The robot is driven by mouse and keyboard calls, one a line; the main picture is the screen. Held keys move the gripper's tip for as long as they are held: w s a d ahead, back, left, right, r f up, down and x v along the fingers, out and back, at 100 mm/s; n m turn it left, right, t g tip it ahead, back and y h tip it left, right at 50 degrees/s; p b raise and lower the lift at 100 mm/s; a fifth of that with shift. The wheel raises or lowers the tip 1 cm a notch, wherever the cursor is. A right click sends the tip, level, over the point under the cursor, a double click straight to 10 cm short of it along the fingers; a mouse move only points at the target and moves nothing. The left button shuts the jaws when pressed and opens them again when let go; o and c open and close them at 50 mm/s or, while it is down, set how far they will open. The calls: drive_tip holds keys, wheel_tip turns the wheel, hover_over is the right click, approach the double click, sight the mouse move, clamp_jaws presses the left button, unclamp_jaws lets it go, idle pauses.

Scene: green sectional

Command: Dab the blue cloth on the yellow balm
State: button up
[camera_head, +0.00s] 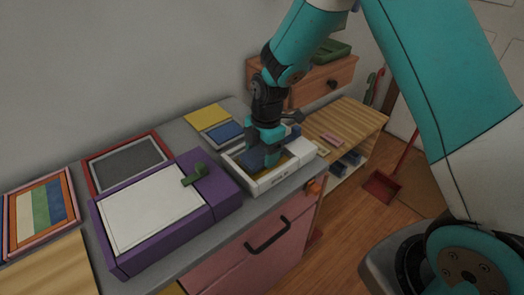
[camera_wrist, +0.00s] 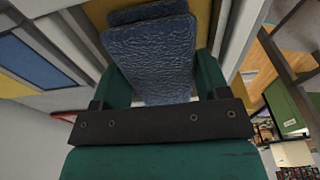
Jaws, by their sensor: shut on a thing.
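My gripper (camera_head: 265,155) is shut on the blue cloth (camera_head: 251,158), low over a white open box on the grey counter. In the wrist view the cloth (camera_wrist: 155,60) is a dark blue, wrinkled, folded pad between the two green fingers of my gripper (camera_wrist: 158,72). The yellow balm (camera_head: 284,162) shows as an ochre surface inside the white box (camera_head: 285,178), partly hidden by the cloth and gripper. A strip of the balm (camera_wrist: 98,12) also shows beside the cloth in the wrist view. I cannot tell whether cloth and balm touch.
A purple case (camera_head: 222,192) with a white panel and green handle lies left of the box. Behind it is a red-framed grey panel (camera_head: 125,160). A yellow-and-blue panel (camera_head: 207,117) lies behind the box. A slatted wooden shelf (camera_head: 350,120) stands to the right.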

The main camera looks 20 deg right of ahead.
sight(262, 151)
drive_tip(key=shift+f, duration=0.35)
idle(1.0)
wheel_tip(262, 151, up, 7)
drive_tip(key=p, duration=0.5)
idle(0.8)
